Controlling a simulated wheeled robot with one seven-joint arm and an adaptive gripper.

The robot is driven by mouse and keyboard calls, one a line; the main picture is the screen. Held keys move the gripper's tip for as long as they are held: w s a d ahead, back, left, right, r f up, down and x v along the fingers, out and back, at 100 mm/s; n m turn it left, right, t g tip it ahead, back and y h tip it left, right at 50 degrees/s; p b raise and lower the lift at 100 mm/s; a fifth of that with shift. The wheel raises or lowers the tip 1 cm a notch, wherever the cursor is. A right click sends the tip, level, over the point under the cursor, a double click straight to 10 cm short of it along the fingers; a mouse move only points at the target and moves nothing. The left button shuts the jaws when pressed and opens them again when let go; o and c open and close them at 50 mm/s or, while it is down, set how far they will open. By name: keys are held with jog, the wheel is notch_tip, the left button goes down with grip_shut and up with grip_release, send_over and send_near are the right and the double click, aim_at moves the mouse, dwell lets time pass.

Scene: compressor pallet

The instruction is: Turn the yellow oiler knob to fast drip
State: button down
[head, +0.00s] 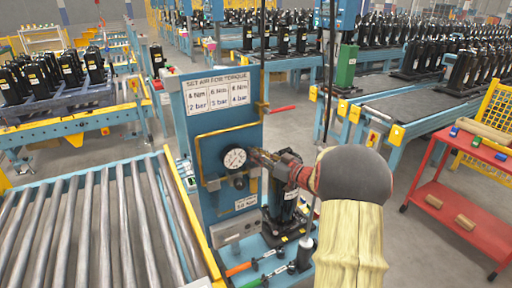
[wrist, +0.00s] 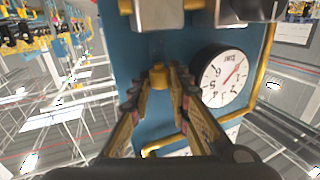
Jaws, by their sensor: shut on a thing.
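The yellow oiler knob (wrist: 158,73) shows in the wrist view between my fingertips, in front of the blue panel. My gripper (wrist: 160,84) is shut on it, with one finger on each side. In the head view my gripper (head: 258,156) reaches the panel from the right, just right of the pressure gauge (head: 235,158), and the knob is hidden there. The gauge (wrist: 224,78) is beside my right finger in the wrist view. I cannot read any drip marks around the knob.
The blue panel (head: 195,120) carries a torque chart (head: 217,93) and a yellow pipe (head: 198,150). Screwdrivers (head: 256,262) lie on the shelf below. A roller conveyor (head: 90,225) is at left, a red cart (head: 460,205) at right.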

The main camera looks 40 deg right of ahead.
jog(key=shift+d+n+y+p, duration=0.1)
jog(key=shift+n+y+p, duration=0.45)
jog(key=shift+y, duration=0.35)
jog(key=c, duration=2)
grip_release()
jog(key=shift+o, duration=0.2)
jog(key=shift+m+h+b, duration=0.35)
jog(key=shift+h+b, duration=0.05)
jog(key=shift+b, duration=0.2)
